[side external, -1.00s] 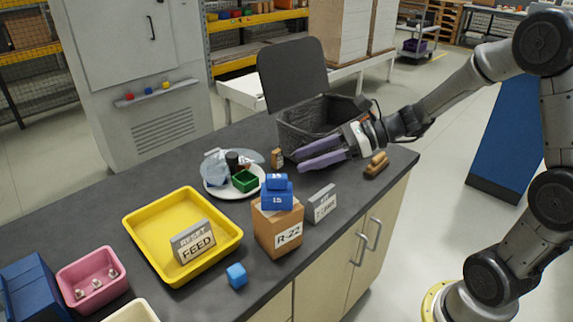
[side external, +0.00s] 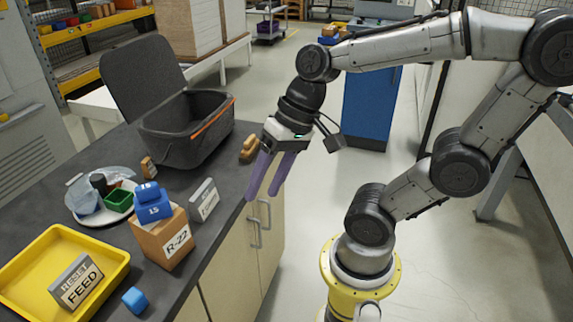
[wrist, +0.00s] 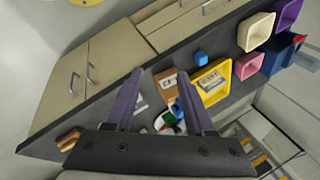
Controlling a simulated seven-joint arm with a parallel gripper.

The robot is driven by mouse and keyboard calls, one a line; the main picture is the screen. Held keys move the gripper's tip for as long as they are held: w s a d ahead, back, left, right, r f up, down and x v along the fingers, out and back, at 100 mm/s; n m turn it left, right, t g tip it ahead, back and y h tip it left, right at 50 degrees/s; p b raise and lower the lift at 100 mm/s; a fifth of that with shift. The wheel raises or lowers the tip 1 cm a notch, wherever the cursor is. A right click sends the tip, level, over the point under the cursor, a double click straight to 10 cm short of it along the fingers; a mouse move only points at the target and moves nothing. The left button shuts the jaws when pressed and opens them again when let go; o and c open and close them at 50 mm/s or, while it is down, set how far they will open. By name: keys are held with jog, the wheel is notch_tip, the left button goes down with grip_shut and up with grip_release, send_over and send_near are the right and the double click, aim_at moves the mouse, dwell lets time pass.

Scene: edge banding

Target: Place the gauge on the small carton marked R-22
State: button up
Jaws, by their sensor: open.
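The small carton marked R-22 (side external: 160,243) stands upright on the dark counter, with its label to the front. A blue two-part piece marked 15 (side external: 153,208) sits on top of it; I cannot tell whether this is the gauge, and nothing else is clearly a gauge. My gripper (side external: 262,196) is open and empty, fingers pointing down near the counter's front edge, right of the carton and apart from it. In the wrist view my gripper (wrist: 160,74) has its fingers spread, with the carton (wrist: 163,83) partly seen beyond them.
A grey label block (side external: 204,201) stands right of the carton. Behind are a white plate (side external: 87,219) with a green box (side external: 119,201), a small brown bottle (side external: 148,167) and an open black bin (side external: 187,128). A yellow tray (side external: 113,262), blue cube (side external: 135,300) and wooden piece (side external: 249,148) lie around.

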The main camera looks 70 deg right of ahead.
jog(key=s+d+n+h, duration=0.1)
jog(key=n, duration=0.1)
jog(key=d+r+n+t+h, duration=0.1)
jog(key=d+n, duration=0.1)
jog(key=s+d+n+t+h, duration=0.1)
jog(key=n, duration=0.1)
jog(key=shift+s+d+r, duration=0.15)
jog(key=shift+s+r, duration=0.15)
